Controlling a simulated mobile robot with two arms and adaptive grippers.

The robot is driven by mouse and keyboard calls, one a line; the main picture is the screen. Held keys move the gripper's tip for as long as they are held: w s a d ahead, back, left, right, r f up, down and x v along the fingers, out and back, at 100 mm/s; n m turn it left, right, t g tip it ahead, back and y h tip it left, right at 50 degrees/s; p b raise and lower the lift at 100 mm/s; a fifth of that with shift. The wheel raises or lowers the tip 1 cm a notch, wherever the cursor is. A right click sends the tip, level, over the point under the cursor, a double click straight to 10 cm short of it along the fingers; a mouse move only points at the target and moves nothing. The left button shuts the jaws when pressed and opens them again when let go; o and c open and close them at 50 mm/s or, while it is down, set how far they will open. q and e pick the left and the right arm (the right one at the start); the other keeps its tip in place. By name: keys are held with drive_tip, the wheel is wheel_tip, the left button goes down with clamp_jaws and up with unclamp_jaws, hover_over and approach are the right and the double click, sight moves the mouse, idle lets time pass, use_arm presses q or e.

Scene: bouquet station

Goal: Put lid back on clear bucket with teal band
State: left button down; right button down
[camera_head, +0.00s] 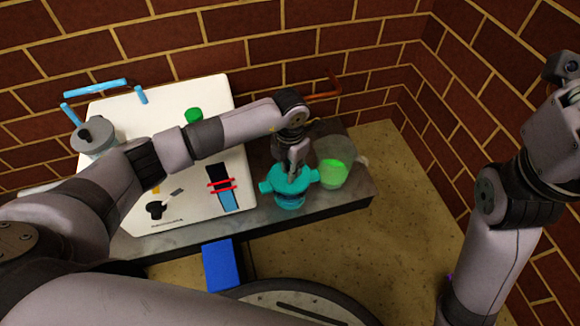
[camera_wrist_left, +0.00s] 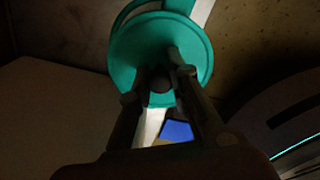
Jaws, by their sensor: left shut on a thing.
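My left gripper (camera_head: 294,160) is shut on the upright knob of a teal lid (camera_head: 290,178). In the left wrist view the fingers (camera_wrist_left: 160,80) close around the knob, and the round lid (camera_wrist_left: 190,50) lies beyond them. Part of a teal ring (camera_wrist_left: 142,8) shows behind the lid's upper edge. In the head view teal side lugs and a teal lower part show around and below the lid; I cannot tell whether the lid touches what is under it. A clear bucket (camera_head: 336,150) with bright green low in it stands just right of the lid.
A white board (camera_head: 165,95) covers the left of the dark table (camera_head: 345,197), with a grey canister (camera_head: 95,135) and a green object (camera_head: 193,115) at it. A blue block (camera_head: 220,265) is at the table's front. Brick walls stand behind and right.

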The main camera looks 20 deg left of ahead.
use_arm(q)
drive_tip(key=c, duration=1.8)
unclamp_jaws()
drive_tip(key=o, duration=0.4)
drive_tip(key=shift+o, duration=0.4)
drive_tip(key=o, duration=0.4)
drive_tip(key=shift+r, duration=0.1)
